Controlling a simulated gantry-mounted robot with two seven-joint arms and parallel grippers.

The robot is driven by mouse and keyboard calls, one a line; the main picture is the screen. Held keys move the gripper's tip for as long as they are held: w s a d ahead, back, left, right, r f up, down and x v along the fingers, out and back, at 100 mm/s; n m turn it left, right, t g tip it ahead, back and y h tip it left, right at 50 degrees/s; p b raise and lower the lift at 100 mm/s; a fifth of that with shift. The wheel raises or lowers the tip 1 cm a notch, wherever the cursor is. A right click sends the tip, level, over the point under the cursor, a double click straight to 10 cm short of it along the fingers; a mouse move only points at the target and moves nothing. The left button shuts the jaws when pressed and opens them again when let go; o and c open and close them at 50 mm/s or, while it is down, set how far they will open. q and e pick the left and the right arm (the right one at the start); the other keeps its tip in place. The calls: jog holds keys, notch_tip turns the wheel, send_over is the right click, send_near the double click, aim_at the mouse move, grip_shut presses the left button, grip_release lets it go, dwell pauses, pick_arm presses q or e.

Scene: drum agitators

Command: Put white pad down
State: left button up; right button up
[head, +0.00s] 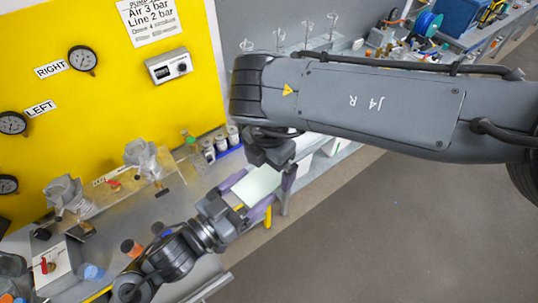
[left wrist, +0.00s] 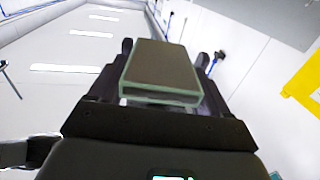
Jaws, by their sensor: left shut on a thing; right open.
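The white pad (head: 258,186) is a flat, pale green-white block in the middle of the head view. My left gripper (head: 249,194) reaches up from the lower left and is shut on it. In the left wrist view the pad (left wrist: 160,68) sits between the two dark fingers, its face brownish in shade with a pale green edge. My right gripper (head: 274,164) hangs below the large right arm, close to the pad's far end. It is open, with its fingers partly hidden; I cannot tell whether it touches the pad.
An orange-topped cup (head: 131,247) stands near my left forearm. The grey floor (head: 350,240) at right is clear.

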jog(key=shift+f, duration=0.4)
pick_arm(q)
jog(key=shift+s+d, duration=0.1)
jog(key=shift+d, duration=0.05)
pick_arm(e)
jog(key=shift+a, duration=0.1)
jog(key=c, duration=1)
pick_arm(q)
jog(key=o, duration=1.1)
jog(key=shift+c, duration=0.2)
pick_arm(e)
jog(key=shift+c, duration=0.3)
pick_arm(q)
jog(key=shift+r, duration=0.1)
